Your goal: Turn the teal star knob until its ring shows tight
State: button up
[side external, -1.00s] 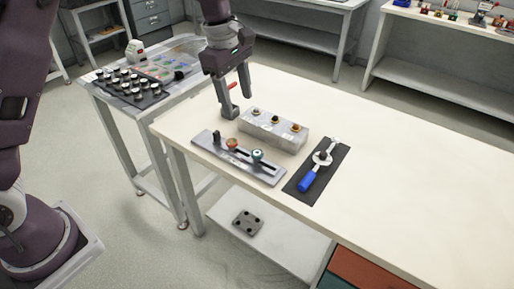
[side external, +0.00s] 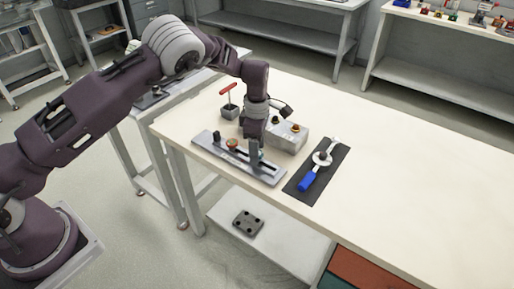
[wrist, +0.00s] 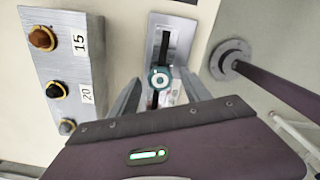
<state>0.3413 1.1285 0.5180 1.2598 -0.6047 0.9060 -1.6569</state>
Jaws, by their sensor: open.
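The teal star knob (wrist: 160,77) stands on the slotted metal plate (wrist: 180,29), with a dark slot running behind it. In the side view only a sliver of the knob (side external: 261,155) shows past my finger. My gripper (side external: 256,159) points down over the right part of the plate. In the wrist view my gripper (wrist: 160,90) is open, with one finger on each side of the knob. I cannot tell whether the fingers touch it. The knob's ring is too small to read.
An orange knob (side external: 232,144) sits further left on the plate. A grey box (wrist: 63,88) with several buttons and labels 15 and 20 stands close behind. A red-handled tool (side external: 228,89) stands in a small block.

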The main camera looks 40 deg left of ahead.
grip_shut()
